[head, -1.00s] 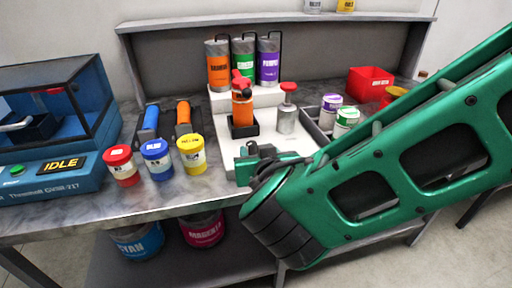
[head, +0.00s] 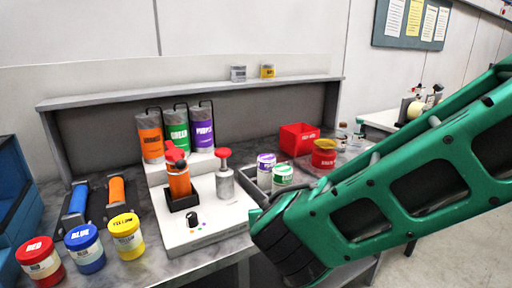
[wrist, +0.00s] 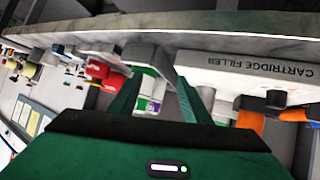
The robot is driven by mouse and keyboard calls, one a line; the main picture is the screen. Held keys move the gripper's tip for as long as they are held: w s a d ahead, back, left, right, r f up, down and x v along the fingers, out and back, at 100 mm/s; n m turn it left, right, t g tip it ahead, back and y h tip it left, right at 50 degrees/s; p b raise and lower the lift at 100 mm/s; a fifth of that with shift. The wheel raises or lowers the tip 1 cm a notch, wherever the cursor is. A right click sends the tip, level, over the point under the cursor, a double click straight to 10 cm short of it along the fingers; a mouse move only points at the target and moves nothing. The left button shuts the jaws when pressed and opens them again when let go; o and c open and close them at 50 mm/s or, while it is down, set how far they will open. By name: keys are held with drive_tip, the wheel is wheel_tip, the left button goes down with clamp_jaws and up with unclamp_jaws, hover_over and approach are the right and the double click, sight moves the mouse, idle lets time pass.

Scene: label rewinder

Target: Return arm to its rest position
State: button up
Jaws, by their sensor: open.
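My green arm reaches in from the right in the head view, and its wrist end is beside the front right of the white cartridge filler. My gripper (wrist: 155,100) shows in the wrist view with its two green fingers spread apart and nothing between them. The white cartridge filler (head: 212,228) stands on the table with an orange cartridge (head: 179,182) in its black holder. The filler's labelled side (wrist: 250,68) is near my gripper's right finger in the wrist view. The fingers are hidden behind my arm in the head view.
Red (head: 40,262), blue (head: 86,250) and yellow (head: 126,237) jars stand at front left. Orange, green and purple canisters stand behind the filler. A grey tray holds purple-lidded (head: 266,170) and green-lidded (head: 282,177) jars near my arm. A red bin (head: 299,139) is farther back.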

drive_tip(key=d+f+m+g+h, duration=0.1)
drive_tip(key=d+m+g+h, duration=0.25)
drive_tip(key=d, duration=1.45)
drive_tip(key=s+d+f+m+g+h, duration=0.1)
drive_tip(key=s+d+g, duration=0.1)
drive_tip(key=s+d, duration=0.35)
drive_tip(key=s+d+m+g, duration=0.2)
drive_tip(key=s+d, duration=0.1)
drive_tip(key=d, duration=0.5)
drive_tip(key=s+d+m+g+y, duration=0.1)
drive_tip(key=s+d+g+y, duration=0.1)
drive_tip(key=s, duration=0.7)
drive_tip(key=s+d+m+g+y, duration=0.1)
drive_tip(key=s+d, duration=0.3)
drive_tip(key=s, duration=0.6)
drive_tip(key=shift+g+y, duration=0.45)
drive_tip(key=shift+y, duration=0.2)
drive_tip(key=shift+w+f, duration=0.1)
drive_tip(key=shift+w+f, duration=0.25)
drive_tip(key=shift+w, duration=0.35)
drive_tip(key=shift+c, duration=0.3)
